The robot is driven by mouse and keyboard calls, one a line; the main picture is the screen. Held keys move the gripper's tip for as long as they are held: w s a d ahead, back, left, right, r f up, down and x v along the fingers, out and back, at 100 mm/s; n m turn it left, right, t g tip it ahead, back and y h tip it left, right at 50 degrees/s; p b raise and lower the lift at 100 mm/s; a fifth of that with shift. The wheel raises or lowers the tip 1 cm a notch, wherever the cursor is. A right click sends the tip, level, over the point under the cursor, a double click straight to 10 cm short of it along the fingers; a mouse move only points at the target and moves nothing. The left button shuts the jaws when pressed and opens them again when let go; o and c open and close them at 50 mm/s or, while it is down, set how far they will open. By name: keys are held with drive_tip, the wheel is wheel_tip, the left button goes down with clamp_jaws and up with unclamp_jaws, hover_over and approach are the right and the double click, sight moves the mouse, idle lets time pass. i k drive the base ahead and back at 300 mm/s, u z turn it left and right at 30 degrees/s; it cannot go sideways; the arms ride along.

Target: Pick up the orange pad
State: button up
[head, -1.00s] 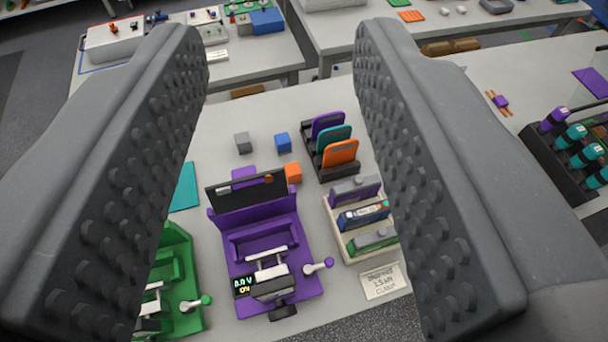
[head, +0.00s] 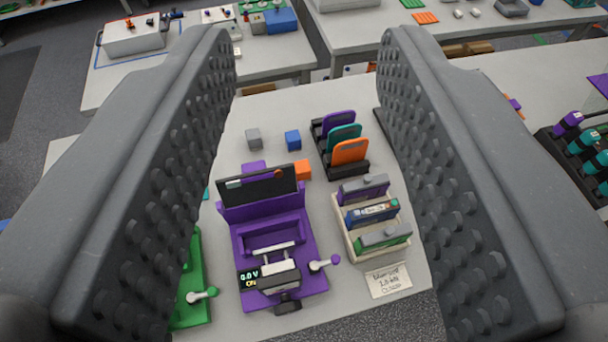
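The orange pad (head: 350,152) stands upright in the front slot of a black rack (head: 354,170). A teal pad (head: 344,132) and a purple pad (head: 338,116) stand behind it in the same rack. My gripper (head: 308,50) is open and empty, its two grey studded fingers wide apart at the left and right of the picture. The rack shows between the fingers, right of the middle, and the fingers are apart from the pad. The lower part of the orange pad is hidden in the rack.
A purple cycler (head: 270,245) with a black panel stands left of the rack, a green one (head: 190,295) further left. A cream tray (head: 350,235) of cells is in front. Grey (head: 254,138), blue (head: 293,139) and orange (head: 302,169) blocks lie nearby.

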sight(303, 169)
drive_tip(key=k, duration=1.05)
drive_tip(key=z, duration=0.7)
drive_tip(key=i, duration=1.35)
drive_tip(key=u, duration=0.6)
drive_tip(key=i, duration=0.7)
drive_tip(key=u, duration=0.6)
